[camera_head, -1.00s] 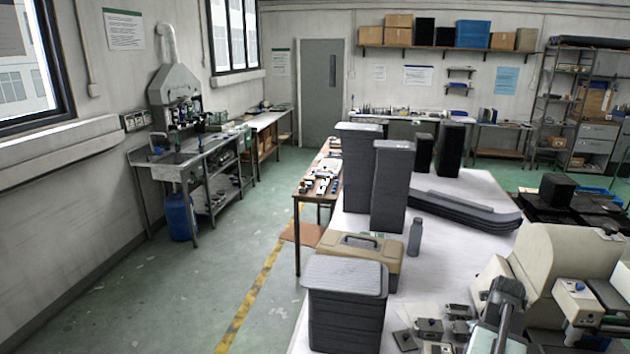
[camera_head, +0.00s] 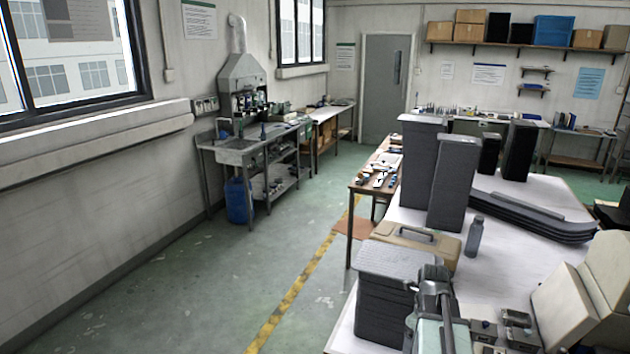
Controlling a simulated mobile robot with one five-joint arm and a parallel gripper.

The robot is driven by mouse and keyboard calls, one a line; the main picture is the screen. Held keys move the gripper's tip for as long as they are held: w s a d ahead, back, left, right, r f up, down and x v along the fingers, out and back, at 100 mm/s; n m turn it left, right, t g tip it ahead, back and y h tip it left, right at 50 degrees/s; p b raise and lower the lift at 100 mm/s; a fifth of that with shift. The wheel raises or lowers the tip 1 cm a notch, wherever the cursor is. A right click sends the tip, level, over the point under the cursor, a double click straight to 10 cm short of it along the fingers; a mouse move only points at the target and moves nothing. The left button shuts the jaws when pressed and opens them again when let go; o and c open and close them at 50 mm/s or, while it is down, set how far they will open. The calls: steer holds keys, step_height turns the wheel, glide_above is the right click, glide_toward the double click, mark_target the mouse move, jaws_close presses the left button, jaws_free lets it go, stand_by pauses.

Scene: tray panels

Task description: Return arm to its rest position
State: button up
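Part of my arm (camera_head: 436,310) shows at the bottom of the head view, right of centre, as grey links with a pale section. Its end (camera_head: 432,274) overlaps the right side of a low dark grey stack of panels (camera_head: 385,300) on the white table. I cannot tell from this view whether they touch. The fingers of my gripper cannot be made out, so its opening is unclear. Nothing held can be seen.
The white table (camera_head: 545,185) also bears a tan toolbox (camera_head: 400,246), a grey bottle (camera_head: 474,238), tall dark stacks (camera_head: 455,185) and curved grey panels (camera_head: 530,212). Cream equipment (camera_head: 590,290) stands at the lower right. Green floor (camera_head: 220,300) is clear on the left.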

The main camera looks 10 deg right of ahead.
steer(key=w+a+f+n+b, duration=0.1)
steer(key=a+f+n, duration=0.1)
steer(key=a+n, duration=1.1)
steer(key=w+a+f+n+b, duration=0.1)
steer(key=a+f+n+b, duration=0.1)
steer(key=a+n, duration=1.2)
steer(key=n, duration=0.4)
steer(key=shift+w+f, duration=0.3)
steer(key=shift+w, duration=0.1)
